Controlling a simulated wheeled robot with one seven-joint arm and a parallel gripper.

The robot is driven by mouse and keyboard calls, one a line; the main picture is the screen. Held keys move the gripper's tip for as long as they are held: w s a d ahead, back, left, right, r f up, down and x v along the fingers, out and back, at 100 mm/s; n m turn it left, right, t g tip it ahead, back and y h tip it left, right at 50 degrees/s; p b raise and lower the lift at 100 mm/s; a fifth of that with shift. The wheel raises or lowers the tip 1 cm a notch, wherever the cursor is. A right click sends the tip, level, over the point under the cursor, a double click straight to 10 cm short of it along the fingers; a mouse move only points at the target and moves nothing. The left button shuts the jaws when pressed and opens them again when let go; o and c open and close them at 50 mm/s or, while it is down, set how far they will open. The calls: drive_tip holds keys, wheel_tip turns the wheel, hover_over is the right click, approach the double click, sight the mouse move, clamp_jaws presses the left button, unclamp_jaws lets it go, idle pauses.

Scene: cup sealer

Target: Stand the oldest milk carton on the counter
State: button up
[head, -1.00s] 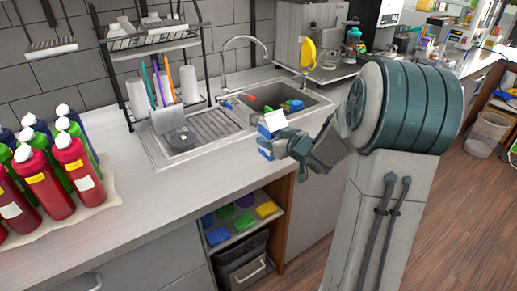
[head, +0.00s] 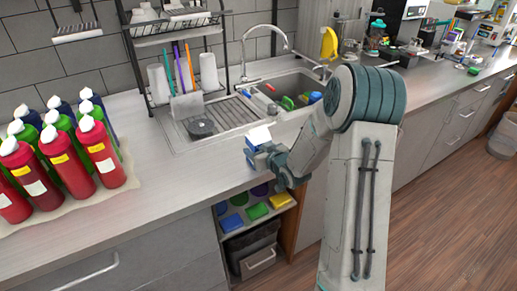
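A small milk carton (head: 258,134) with a white top and blue lower part shows in the head view, near the counter's front edge by the sink. My gripper (head: 262,157) is shut on the carton, with its fingers at the lower part. The carton looks a little tilted. I cannot tell how far it is above the counter (head: 175,178). Any date on the carton is too small to read. No other milk carton can be made out.
Several red, green and blue bottles (head: 100,152) stand on a mat at the left. A sink (head: 284,92) with coloured items and a drainboard (head: 205,122) lie behind the carton. A dish rack (head: 180,40) stands at the back. The counter between bottles and drainboard is clear.

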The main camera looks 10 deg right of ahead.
drive_tip(key=shift+f+b, duration=0.15)
drive_tip(key=shift+b, duration=0.15)
drive_tip(key=o, duration=1.3)
drive_tip(key=shift+o, duration=0.2)
drive_tip(key=shift+r+p, duration=0.25)
drive_tip(key=shift+p, duration=0.1)
drive_tip(key=s+d+r+m+g+h+b, duration=0.1)
drive_tip(key=s+d+r+g+h, duration=0.15)
drive_tip(key=s, duration=0.45)
drive_tip(key=s+d+r+m+g+h, duration=0.1)
drive_tip(key=s+r+h, duration=0.15)
drive_tip(key=s, duration=0.35)
drive_tip(key=s+d+r+m+g+h+b, duration=0.1)
drive_tip(key=s+d+r+g, duration=0.15)
drive_tip(key=s, duration=0.45)
drive_tip(key=s+a+r+g, duration=0.1)
drive_tip(key=s+a+g, duration=0.1)
drive_tip(key=s, duration=0.5)
drive_tip(key=s+a+r+g+y, duration=0.1)
drive_tip(key=s+a, duration=0.3)
drive_tip(key=s, duration=0.4)
drive_tip(key=shift+s+a+r+m+g, duration=0.25)
drive_tip(key=shift+a+r+m+g, duration=0.1)
drive_tip(key=shift+r+g, duration=0.3)
